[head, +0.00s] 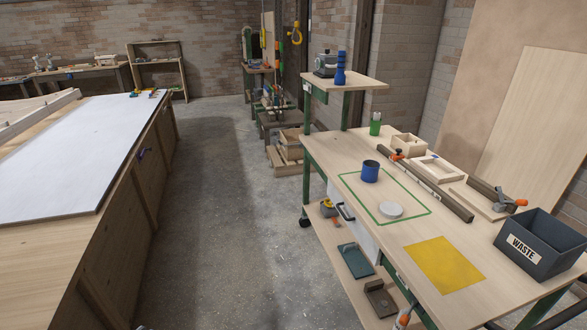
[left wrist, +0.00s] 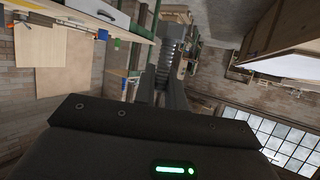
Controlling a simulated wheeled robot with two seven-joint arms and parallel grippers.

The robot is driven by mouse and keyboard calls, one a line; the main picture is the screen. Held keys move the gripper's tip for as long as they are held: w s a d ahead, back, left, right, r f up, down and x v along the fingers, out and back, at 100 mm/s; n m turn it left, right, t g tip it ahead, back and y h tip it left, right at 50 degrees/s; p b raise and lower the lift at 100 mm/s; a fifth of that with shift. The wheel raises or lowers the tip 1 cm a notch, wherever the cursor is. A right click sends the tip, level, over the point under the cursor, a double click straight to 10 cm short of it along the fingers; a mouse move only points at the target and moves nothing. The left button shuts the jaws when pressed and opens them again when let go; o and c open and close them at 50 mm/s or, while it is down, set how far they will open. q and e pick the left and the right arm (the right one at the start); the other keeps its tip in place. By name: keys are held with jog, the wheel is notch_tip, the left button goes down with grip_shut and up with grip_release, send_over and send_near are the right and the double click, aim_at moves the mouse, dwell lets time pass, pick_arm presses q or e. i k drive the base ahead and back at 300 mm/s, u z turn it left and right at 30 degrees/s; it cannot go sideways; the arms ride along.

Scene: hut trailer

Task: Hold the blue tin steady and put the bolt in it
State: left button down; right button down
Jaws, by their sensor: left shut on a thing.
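The blue tin (head: 370,172) stands upright on the workbench, inside the green outline at its back left. Its dark open top shows, and no gripper touches it. In the left wrist view my left gripper (left wrist: 163,85) is shut on a grey, ribbed, threaded piece that looks like the bolt (left wrist: 167,52). The bolt sticks out beyond the fingers. My left gripper does not show in the head view. My right gripper is in neither view.
A pale round disc (head: 391,210) lies inside the green outline (head: 406,226). A yellow square (head: 445,264) and a dark waste bin (head: 541,243) are nearer. The aisle floor (head: 225,200) is clear.

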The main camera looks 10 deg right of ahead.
aim_at(370, 171)
jog(key=i, duration=3.5)
jog(key=z, duration=2.8)
jog(key=i, duration=0.35)
jog(key=z, duration=0.1)
